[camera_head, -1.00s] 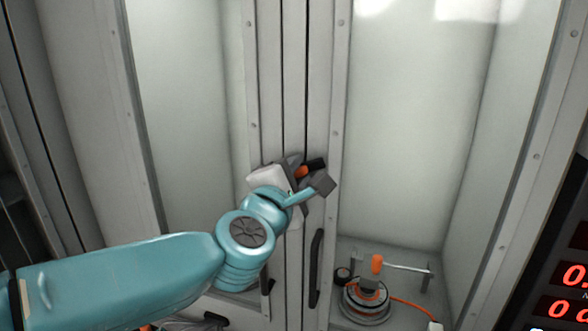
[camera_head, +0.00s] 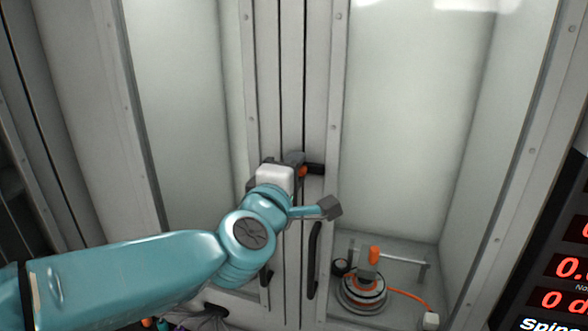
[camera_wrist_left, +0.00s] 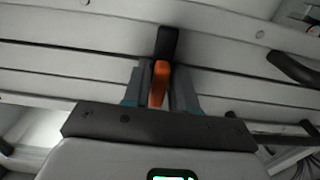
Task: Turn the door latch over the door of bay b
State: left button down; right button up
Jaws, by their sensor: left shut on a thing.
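The door latch (camera_head: 314,169) is a short black bar with an orange part, mounted on the frame post between two glazed doors. In the head view its black end points right, about level, toward the right door (camera_head: 410,130). My left gripper (camera_head: 298,168) is at the latch, and its white body partly hides it. In the left wrist view the fingers (camera_wrist_left: 160,88) are closed on the latch's orange part, and the black end (camera_wrist_left: 167,42) sticks out beyond them. No bay letter is readable. My right gripper is not in view.
A black door handle (camera_head: 314,260) stands on the post below the latch. Behind the right glass is a round motor (camera_head: 361,290) with an orange top and cable. A dark display panel (camera_head: 560,270) with red digits is at the right edge.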

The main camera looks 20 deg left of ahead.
pick_arm(q)
jog(key=shift+f, duration=0.1)
jog(key=c, duration=1.1)
grip_release()
jog(key=shift+s, duration=0.1)
jog(key=s, duration=1.6)
jog(key=shift+s+a+b, duration=0.15)
jog(key=shift+a+b, duration=0.1)
jog(key=shift+b, duration=0.15)
